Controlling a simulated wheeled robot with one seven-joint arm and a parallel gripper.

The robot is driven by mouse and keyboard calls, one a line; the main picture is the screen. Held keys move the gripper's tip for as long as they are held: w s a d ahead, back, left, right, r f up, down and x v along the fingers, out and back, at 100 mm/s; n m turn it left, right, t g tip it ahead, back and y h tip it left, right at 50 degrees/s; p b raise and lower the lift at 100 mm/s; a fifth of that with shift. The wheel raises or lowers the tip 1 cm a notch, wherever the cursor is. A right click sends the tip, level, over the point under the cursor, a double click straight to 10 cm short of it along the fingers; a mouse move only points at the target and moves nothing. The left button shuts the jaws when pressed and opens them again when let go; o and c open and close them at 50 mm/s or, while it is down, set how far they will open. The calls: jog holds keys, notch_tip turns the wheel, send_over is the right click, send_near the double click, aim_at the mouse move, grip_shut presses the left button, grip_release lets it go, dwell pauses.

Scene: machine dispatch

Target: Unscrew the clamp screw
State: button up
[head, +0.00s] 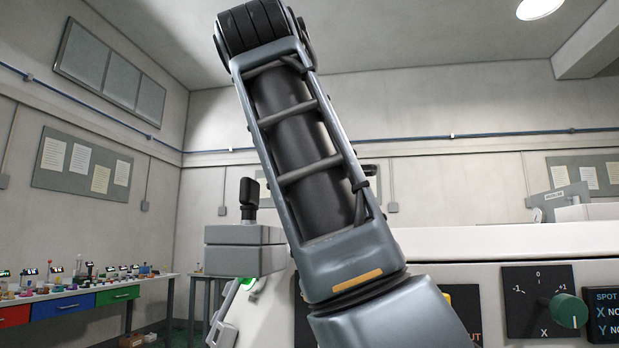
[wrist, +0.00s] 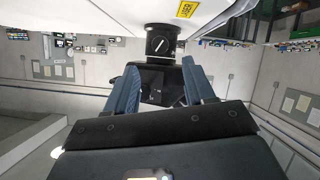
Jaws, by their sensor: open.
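In the wrist view, a dark round knob with a white line across its face, which looks like the clamp screw (wrist: 160,43), sits on a black mount under a pale machine surface. My gripper (wrist: 162,75) is open, its two blue-grey fingers spread to the left and right below the knob in the picture. A dark block (wrist: 160,85) shows between the fingers. I cannot tell whether the fingers touch anything. In the head view my arm fills the middle, and neither my gripper nor the knob shows.
In the head view, a pale machine at right carries a green knob (head: 570,311) on a black X dial (head: 524,300). A grey block with a black lever (head: 249,195) stands left of my arm. A workbench (head: 85,300) with small items runs along the left wall.

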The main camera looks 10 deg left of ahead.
jog(key=d+m+t+y+b, duration=0.1)
jog(key=m+y+b, duration=0.1)
jog(key=b, duration=0.2)
jog(key=shift+s+d+r, duration=0.1)
jog(key=shift+d+f, duration=0.1)
jog(key=shift+f, duration=0.35)
jog(key=x, duration=0.7)
jog(key=shift+w+f+p, duration=0.15)
jog(key=shift+w+p, duration=0.2)
jog(key=shift+p, duration=0.05)
jog(key=shift+c, duration=0.2)
grip_shut()
